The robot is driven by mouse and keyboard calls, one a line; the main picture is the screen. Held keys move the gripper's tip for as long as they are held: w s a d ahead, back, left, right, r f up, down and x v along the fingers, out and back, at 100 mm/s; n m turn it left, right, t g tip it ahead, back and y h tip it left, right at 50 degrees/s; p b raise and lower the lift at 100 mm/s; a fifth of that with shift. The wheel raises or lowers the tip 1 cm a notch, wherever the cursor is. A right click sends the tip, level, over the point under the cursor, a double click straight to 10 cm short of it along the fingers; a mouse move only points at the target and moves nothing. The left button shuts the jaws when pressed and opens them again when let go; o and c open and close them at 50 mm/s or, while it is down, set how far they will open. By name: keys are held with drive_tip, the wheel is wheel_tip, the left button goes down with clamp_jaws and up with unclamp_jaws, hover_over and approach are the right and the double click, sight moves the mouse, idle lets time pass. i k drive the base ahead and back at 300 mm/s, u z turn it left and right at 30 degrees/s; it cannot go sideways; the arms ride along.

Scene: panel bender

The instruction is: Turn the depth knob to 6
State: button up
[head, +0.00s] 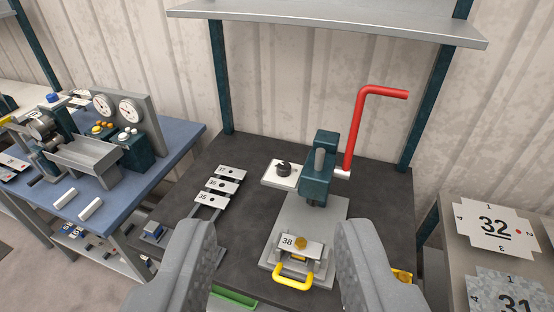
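The panel bender (318,172) stands on a dark bench, a teal column on a grey base plate, with a red crank handle (357,130) at its right. A black knob (284,168) sits on a small white plate at the column's left; I take it for the depth knob. Its marks are too small to read. My gripper (275,265) is open, its two grey fingers apart at the bottom of the view, nearer to me than the knob. Nothing is seen between the fingertips at their depth. A plate marked 38 (288,242) lies on the base above a yellow handle (293,275).
Plates marked 37, 36 and 35 (212,197) lie on a rack at left. A grey shelf (330,22) hangs above the bench on teal posts. A blue bench (160,165) with gauges stands left. Numbered panels 32 (496,240) and 31 (515,296) lie at right.

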sight(283, 168)
drive_tip(key=i, duration=0.9)
drive_tip(key=z, duration=0.05)
